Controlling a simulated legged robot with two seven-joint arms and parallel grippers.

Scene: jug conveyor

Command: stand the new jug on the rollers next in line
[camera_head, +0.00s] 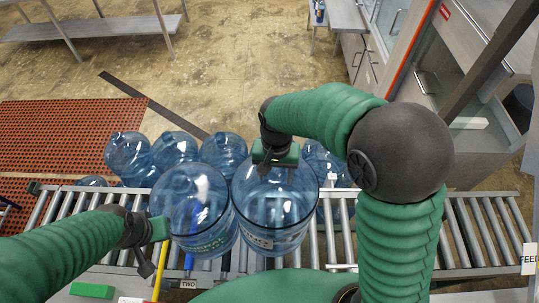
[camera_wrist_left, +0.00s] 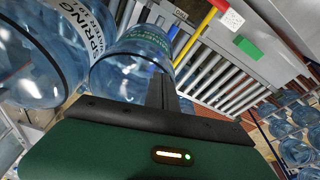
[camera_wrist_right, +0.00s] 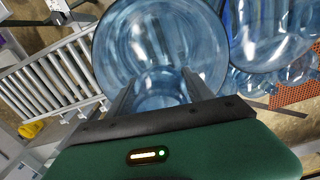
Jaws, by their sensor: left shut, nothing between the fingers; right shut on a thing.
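A clear blue jug (camera_head: 273,205) with a dark-lettered label is in my right gripper (camera_head: 272,164). In the right wrist view the fingers (camera_wrist_right: 155,95) are on both sides of its neck (camera_wrist_right: 160,82). The jug looks upright over the roller conveyor (camera_head: 325,245); I cannot tell whether its base touches the rollers. A second blue jug (camera_head: 190,212) with green lettering stands on the rollers just to its left. My left gripper (camera_head: 160,228) is shut and empty at the left side of that second jug. It also shows low in the left wrist view (camera_wrist_left: 170,95), close to the jug.
Several more blue jugs (camera_head: 175,148) stand behind the conveyor. Bare rollers (camera_head: 475,232) lie to the right beyond my right arm, and some show at the left (camera_head: 70,205). A yellow bar (camera_head: 160,272) and a green block (camera_head: 92,290) are at the front edge.

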